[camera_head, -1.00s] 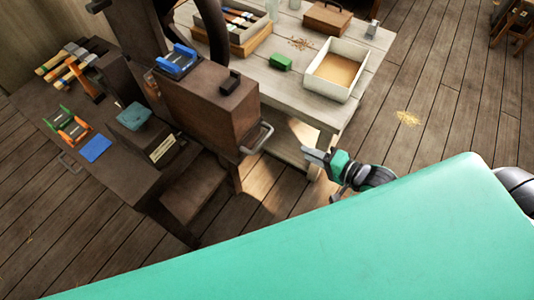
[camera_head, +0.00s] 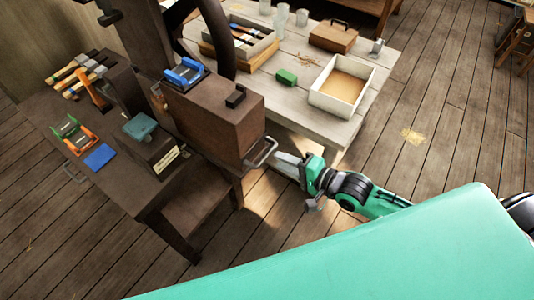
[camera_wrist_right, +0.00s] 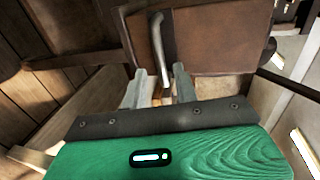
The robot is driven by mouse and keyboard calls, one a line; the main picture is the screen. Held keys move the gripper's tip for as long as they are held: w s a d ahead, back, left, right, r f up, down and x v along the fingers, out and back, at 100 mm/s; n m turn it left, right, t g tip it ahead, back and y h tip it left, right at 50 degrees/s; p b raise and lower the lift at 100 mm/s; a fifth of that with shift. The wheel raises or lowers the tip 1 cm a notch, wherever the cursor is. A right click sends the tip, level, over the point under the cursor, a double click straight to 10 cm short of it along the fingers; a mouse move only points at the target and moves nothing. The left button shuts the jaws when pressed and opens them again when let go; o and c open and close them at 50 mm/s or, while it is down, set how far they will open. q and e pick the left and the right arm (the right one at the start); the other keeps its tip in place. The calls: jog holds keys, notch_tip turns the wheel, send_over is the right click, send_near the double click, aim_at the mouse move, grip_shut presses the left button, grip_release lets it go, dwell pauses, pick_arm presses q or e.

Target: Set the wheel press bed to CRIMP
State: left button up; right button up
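The press is dark brown, with a dark handwheel (camera_head: 216,38) at the top of the head view, partly cut off. A brown block (camera_head: 215,112) with a metal bar handle (camera_head: 262,153) on its near right side stands beside it. A small teal block (camera_head: 140,127) and a pale lettered plate (camera_head: 167,160) sit on the bench part; the lettering is too small to read. My right gripper (camera_head: 290,164) is just right of the handle. In the right wrist view its fingers (camera_wrist_right: 160,88) are apart, with the handle (camera_wrist_right: 164,50) lined up between them; I cannot tell whether they touch it. My left gripper is not in view.
A pale table (camera_head: 300,118) behind holds an open box (camera_head: 342,84), a green block (camera_head: 287,77) and a brown case (camera_head: 333,37). Blue, orange and green holders and several tools lie on the bench at left.

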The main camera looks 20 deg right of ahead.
aim_at(267, 154)
jog(key=shift+x, duration=3.05)
grip_shut()
